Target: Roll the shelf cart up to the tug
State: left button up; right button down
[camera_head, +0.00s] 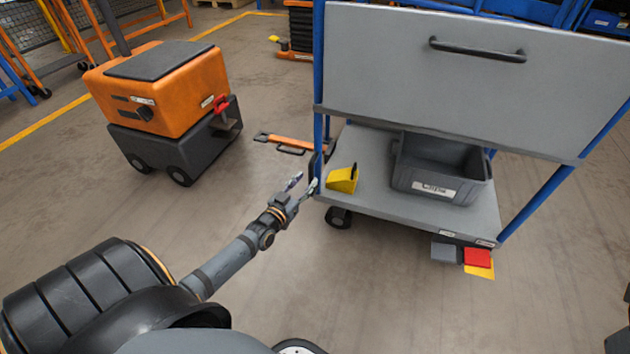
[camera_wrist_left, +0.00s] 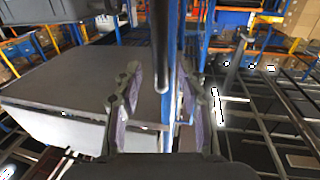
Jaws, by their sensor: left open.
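The shelf cart has blue posts, a grey upper panel (camera_head: 470,85) with a dark handle (camera_head: 478,50), and a grey lower shelf (camera_head: 365,205). The orange and dark grey tug (camera_head: 170,100) stands apart to its left, with a red part (camera_head: 221,104) on its side facing the cart. An orange bar (camera_head: 285,140) reaches from the cart's left side toward the tug, low down. My left gripper (camera_head: 304,187) is open beside the cart's near left post. In the left wrist view a blue post (camera_wrist_left: 171,90) shows between the open fingers; contact cannot be told. My right gripper is not in view.
A grey bin (camera_head: 440,170) and a yellow holder (camera_head: 343,179) sit on the lower shelf. An orange and black unit (camera_head: 298,30) stands behind. Bare floor (camera_head: 265,110) lies between tug and cart.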

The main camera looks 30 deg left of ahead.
aim_at(310, 177)
pick_arm(q)
jog(key=w+b, duration=0.1)
jog(key=w, duration=0.1)
jog(key=w+b, duration=0.1)
jog(key=w, duration=0.1)
jog(key=shift+a+f, duration=0.1)
jog(key=shift+f, duration=0.1)
jog(key=shift+w+r, duration=0.15)
jog(key=shift+w, duration=0.05)
grip_shut()
